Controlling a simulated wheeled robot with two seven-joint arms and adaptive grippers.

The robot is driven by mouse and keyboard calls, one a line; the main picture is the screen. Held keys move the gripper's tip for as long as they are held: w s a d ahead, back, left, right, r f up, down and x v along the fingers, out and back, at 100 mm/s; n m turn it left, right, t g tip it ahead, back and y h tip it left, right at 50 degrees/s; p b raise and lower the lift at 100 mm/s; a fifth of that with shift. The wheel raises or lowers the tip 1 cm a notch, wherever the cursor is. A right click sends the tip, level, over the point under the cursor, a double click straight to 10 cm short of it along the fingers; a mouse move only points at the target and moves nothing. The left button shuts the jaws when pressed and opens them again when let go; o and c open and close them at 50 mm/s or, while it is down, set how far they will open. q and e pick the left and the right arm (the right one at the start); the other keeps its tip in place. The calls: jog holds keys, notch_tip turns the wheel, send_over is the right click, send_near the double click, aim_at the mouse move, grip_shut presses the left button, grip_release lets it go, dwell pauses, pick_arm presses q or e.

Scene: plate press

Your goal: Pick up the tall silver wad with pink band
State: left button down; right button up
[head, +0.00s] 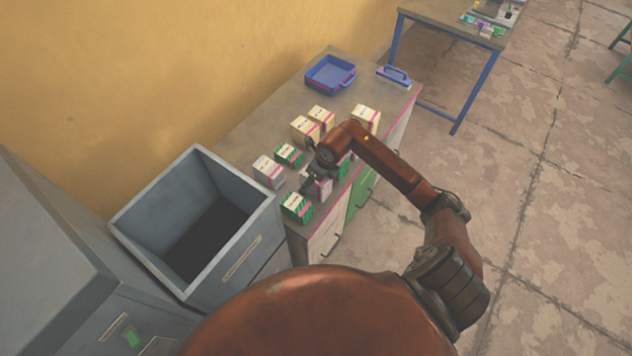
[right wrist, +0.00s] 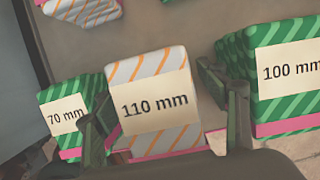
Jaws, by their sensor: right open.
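A silver wad with orange diagonal stripes, a "110 mm" label and pink along its lower edge (right wrist: 152,70) stands in the middle of the right wrist view. In the head view, it shows partly behind my gripper (head: 324,188). My right gripper (right wrist: 168,118) is open, with one finger on each side of this wad; contact cannot be told. It also shows in the head view (head: 310,184), above the front of the cabinet top. A second silver wad with pink (head: 268,171) stands farther left, partly in the right wrist view (right wrist: 84,10). My left gripper is not in view.
A green "70 mm" wad (right wrist: 68,112) and a green "100 mm" wad (right wrist: 288,72) stand close beside the fingers. Several cream and green wads share the cabinet top (head: 290,100). A blue tray (head: 330,76) is at the back; a grey open bin (head: 160,262) stands left.

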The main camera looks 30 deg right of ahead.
jog(key=shift+f, duration=0.2)
jog(key=shift+c, duration=0.5)
jog(key=c, duration=1.2)
jog(key=shift+c, duration=0.2)
jog(key=shift+r, duration=0.1)
jog(key=shift+r, duration=0.4)
notch_tip(320, 180, up, 3)
jog(key=shift+w+r, duration=0.1)
jog(key=s+r, duration=0.1)
jog(key=r, duration=0.1)
jog(key=s+r, duration=0.3)
jog(key=s, duration=0.1)
jog(key=shift+s+a+r, duration=0.2)
jog(key=shift+a+r, duration=0.1)
jog(key=shift+r, duration=0.1)
jog(key=s+a+r, duration=0.1)
jog(key=s+r, duration=0.2)
jog(key=s, duration=0.5)
jog(key=shift+s+a+r, duration=0.25)
jog(key=shift+s+r, duration=0.05)
jog(key=shift+s, duration=0.05)
